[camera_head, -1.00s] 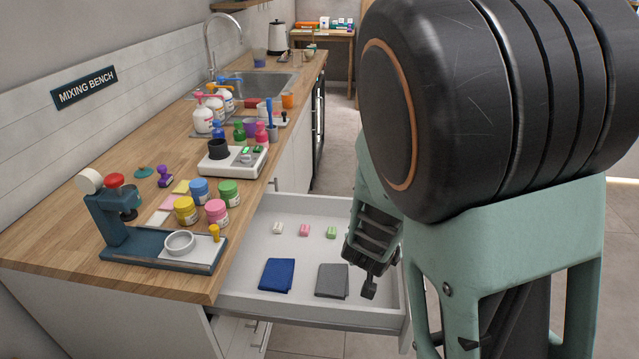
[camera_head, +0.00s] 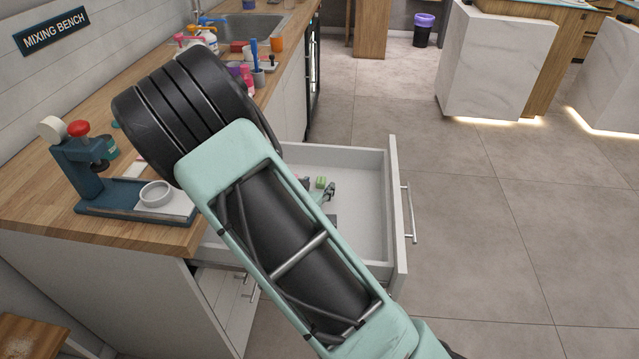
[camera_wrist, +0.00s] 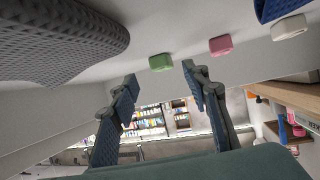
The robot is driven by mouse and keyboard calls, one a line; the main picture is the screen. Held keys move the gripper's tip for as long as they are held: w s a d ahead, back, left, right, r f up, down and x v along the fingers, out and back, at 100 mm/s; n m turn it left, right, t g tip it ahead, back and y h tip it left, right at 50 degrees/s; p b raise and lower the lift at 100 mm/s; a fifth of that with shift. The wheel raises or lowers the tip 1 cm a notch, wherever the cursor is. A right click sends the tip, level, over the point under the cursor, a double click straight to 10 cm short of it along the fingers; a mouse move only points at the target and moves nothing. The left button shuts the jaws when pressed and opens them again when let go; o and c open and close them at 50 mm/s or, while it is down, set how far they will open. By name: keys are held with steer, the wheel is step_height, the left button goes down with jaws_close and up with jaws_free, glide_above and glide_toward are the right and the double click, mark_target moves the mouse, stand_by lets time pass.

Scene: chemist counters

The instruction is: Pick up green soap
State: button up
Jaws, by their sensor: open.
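The green soap (camera_head: 320,182) lies in the open drawer, at its far part in the head view. In the wrist view the green soap (camera_wrist: 161,62) sits just beyond the gap between my fingertips. My gripper (camera_wrist: 160,74) is open and empty, its two fingers spread to either side of the soap's line. In the head view only a fingertip of my gripper (camera_head: 330,190) shows, close to the green soap; my arm hides the rest. I cannot tell whether a finger touches it.
A pink soap (camera_wrist: 221,45) and a white soap (camera_wrist: 289,27) lie in a row beside the green one. A grey cloth (camera_wrist: 60,38) and a blue cloth (camera_wrist: 278,8) also lie in the drawer. The drawer's front wall (camera_head: 397,215) stands to the right. A wooden counter (camera_head: 40,200) is at left.

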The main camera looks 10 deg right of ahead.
mark_target(321, 182)
steer(key=x, duration=0.4)
steer(key=shift+a, duration=0.15)
steer(key=shift+r, duration=0.1)
steer(key=c, duration=1)
steer(key=shift+c, duration=0.2)
